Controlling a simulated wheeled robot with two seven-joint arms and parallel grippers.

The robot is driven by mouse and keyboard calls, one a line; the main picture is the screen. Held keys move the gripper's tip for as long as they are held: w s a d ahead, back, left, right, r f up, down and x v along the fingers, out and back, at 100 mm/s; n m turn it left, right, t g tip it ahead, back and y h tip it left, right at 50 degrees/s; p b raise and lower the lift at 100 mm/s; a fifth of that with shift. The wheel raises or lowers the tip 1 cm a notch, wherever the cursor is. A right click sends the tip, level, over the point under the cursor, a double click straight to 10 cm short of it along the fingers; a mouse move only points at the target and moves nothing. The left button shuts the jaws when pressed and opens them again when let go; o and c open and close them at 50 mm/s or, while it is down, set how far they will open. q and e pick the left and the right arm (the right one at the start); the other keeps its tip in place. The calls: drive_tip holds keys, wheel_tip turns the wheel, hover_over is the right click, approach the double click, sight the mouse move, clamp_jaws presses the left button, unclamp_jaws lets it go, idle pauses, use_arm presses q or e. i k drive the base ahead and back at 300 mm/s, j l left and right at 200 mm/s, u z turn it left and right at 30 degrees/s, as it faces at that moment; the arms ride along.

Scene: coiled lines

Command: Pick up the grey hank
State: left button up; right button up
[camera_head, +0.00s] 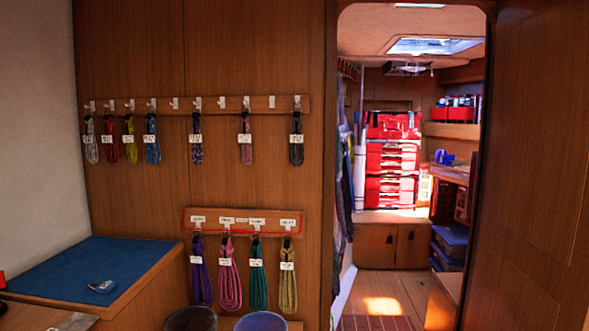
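A pale grey hank (91,150) hangs at the far left of the upper hook rail (170,104), with a white tag across it. A dark grey or black hank (296,156) hangs at the right end of the same rail, also tagged. The writing on the tags is too small to read. Neither of my grippers is in view.
Red, yellow, blue and other tagged hanks hang between them; several hooks are empty. A lower rail (243,214) holds purple, pink, teal and tan hanks, above two round bins (260,321). A blue-topped bench (90,262) juts out at left, with a small metal object (102,286).

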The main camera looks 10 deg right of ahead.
sight(297, 137)
drive_tip(key=i+l+u, duration=0.15)
drive_tip(key=u, duration=0.25)
drive_tip(key=i+l+u, duration=0.15)
drive_tip(key=u, duration=0.3)
drive_tip(key=i+l+u, duration=0.1)
drive_tip(key=l, duration=0.25)
drive_tip(key=i+l, duration=0.2)
drive_tip(key=l, duration=0.15)
drive_tip(key=i+l+u, duration=0.15)
drive_tip(key=l, duration=0.25)
drive_tip(key=i+l+u, duration=0.1)
drive_tip(key=l, duration=0.25)
drive_tip(key=i+l, duration=0.15)
drive_tip(key=l, duration=0.2)
drive_tip(key=i+l, duration=0.15)
drive_tip(key=l, duration=0.2)
